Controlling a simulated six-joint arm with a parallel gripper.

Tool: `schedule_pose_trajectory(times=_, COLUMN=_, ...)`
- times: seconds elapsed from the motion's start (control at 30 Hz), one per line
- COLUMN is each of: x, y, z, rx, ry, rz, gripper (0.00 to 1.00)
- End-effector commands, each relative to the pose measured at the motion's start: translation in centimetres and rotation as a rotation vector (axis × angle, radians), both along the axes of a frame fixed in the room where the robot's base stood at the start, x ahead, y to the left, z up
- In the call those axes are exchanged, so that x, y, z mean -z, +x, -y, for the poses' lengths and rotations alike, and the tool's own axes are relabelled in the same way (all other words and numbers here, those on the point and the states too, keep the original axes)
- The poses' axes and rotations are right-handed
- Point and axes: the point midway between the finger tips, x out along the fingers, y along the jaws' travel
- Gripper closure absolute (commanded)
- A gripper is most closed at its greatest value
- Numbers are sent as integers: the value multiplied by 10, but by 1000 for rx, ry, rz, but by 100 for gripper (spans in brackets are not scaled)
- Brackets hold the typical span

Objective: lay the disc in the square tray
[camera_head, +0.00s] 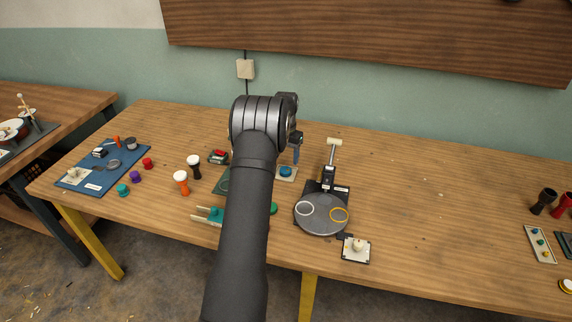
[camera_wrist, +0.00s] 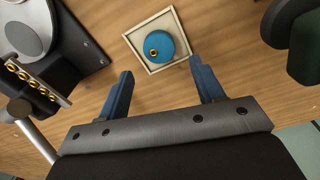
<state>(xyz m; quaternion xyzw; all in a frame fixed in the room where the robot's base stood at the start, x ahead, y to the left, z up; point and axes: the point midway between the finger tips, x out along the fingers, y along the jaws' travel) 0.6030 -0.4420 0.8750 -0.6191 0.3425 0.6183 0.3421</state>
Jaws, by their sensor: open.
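The blue disc (camera_wrist: 167,42), with a small brass ring on it, sits inside the pale-rimmed square tray (camera_wrist: 133,38) in the wrist view. In the head view the disc (camera_head: 286,171) and tray (camera_head: 292,179) lie just right of my arm. My gripper (camera_wrist: 161,65) is open, its two blue fingers apart and empty, with the tray beyond the fingertips. In the head view a blue finger (camera_head: 296,154) shows close to the tray; the rest of the gripper is hidden behind my arm.
A dark device with a round grey plate (camera_head: 323,226) and upright rod stands right of the tray. Small goblet drums (camera_head: 181,182) and a blue mat (camera_head: 85,184) lie to the left. A small white block with a knob (camera_head: 356,250) is in front. The table's right middle is clear.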

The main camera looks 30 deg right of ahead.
Motion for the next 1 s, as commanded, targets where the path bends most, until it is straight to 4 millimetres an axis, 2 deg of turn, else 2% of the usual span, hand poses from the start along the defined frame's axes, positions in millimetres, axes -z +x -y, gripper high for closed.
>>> schedule_pose_trajectory(times=0.03, x=-13, y=0, z=0, rx=0, ry=-2, rz=2, gripper=39)
schedule_pose_trajectory(times=0.2, x=-45, y=0, z=0, rx=0, ry=-1, rz=2, gripper=39)
schedule_pose_trajectory(times=0.4, x=-65, y=0, z=0, rx=-1, ry=1, rz=-1, gripper=39)
schedule_pose_trajectory(times=0.8, x=-67, y=0, z=0, rx=0, ry=2, rz=-1, gripper=39)
schedule_pose_trajectory(times=1.0, x=-52, y=0, z=0, rx=0, ry=1, rz=-2, gripper=39)
